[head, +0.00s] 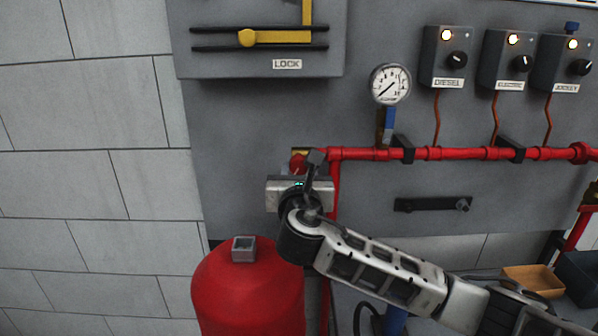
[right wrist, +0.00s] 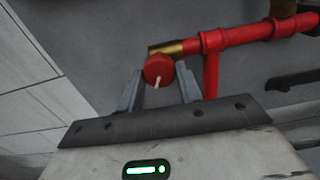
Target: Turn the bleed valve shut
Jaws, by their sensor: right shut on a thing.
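The bleed valve is a round red knob with a white pointer line, at the left end of the red pipe by a brass fitting. In the right wrist view the red knob (right wrist: 158,70) sits between the two fingers of my right gripper (right wrist: 160,84), which is shut on it. The white line points down and slightly left. In the head view the knob (head: 298,163) shows just above my right gripper (head: 304,168), partly hidden by it. The brass fitting (right wrist: 166,48) is behind the knob. My left gripper is not in view.
The red pipe (head: 460,153) runs right along the grey panel. A pressure gauge (head: 390,83) with a blue-handled valve (head: 389,122) stands above it. A red tank (head: 248,295) is below left. Three switch boxes and a yellow lock bar (head: 285,37) are higher up.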

